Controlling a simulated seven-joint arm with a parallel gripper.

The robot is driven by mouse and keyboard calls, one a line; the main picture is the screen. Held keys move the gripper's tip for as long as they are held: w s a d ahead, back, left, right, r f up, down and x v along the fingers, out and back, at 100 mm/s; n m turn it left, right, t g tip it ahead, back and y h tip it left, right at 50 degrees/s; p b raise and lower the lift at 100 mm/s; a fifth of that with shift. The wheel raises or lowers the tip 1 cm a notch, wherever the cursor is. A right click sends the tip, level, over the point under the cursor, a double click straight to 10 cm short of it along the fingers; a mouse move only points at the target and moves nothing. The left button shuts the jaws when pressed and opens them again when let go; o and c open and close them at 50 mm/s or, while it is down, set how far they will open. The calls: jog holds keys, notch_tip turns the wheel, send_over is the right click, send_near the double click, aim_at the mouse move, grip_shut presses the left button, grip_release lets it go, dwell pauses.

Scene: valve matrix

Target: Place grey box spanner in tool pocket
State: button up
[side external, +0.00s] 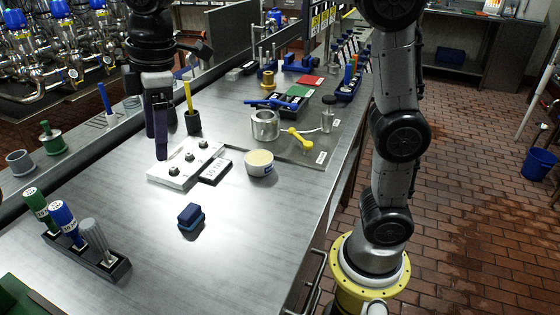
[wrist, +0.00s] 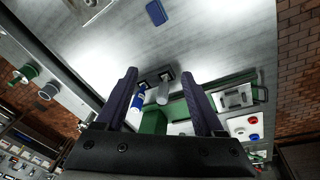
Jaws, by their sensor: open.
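The grey box spanner (side external: 95,238) is a ribbed grey tool at the right end of a black tool rack (side external: 118,272) at the front left of the bench. Its lower end appears to sit in the rack's end pocket, beside a blue-handled tool (side external: 64,222) and a green-handled tool (side external: 38,206). In the wrist view the grey spanner (wrist: 162,92) and the blue tool (wrist: 137,103) show between the fingers, farther away. My gripper (side external: 159,140) is open and empty, above the bench by the white valve plate, apart from the rack. Its fingers (wrist: 159,75) are spread wide in the wrist view.
A black cup with a yellow-handled tool (side external: 188,97) is close to my gripper. The bench in front of the blue block is clear.

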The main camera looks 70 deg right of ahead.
jog(key=s+d+f+m+t, duration=0.1)
jog(key=s+d+f+m, duration=0.1)
jog(key=s, duration=0.5)
jog(key=s+d+f+m+t, duration=0.1)
jog(key=s+d+f+m, duration=0.2)
jog(key=s+d+m, duration=0.2)
jog(key=s+d+f+m+t, duration=0.1)
jog(key=s+d+f+m, duration=0.2)
jog(key=s, duration=0.7)
jog(key=shift+d+m+h, duration=0.3)
jog(key=shift+d+m, duration=0.3)
jog(key=shift+d, duration=0.35)
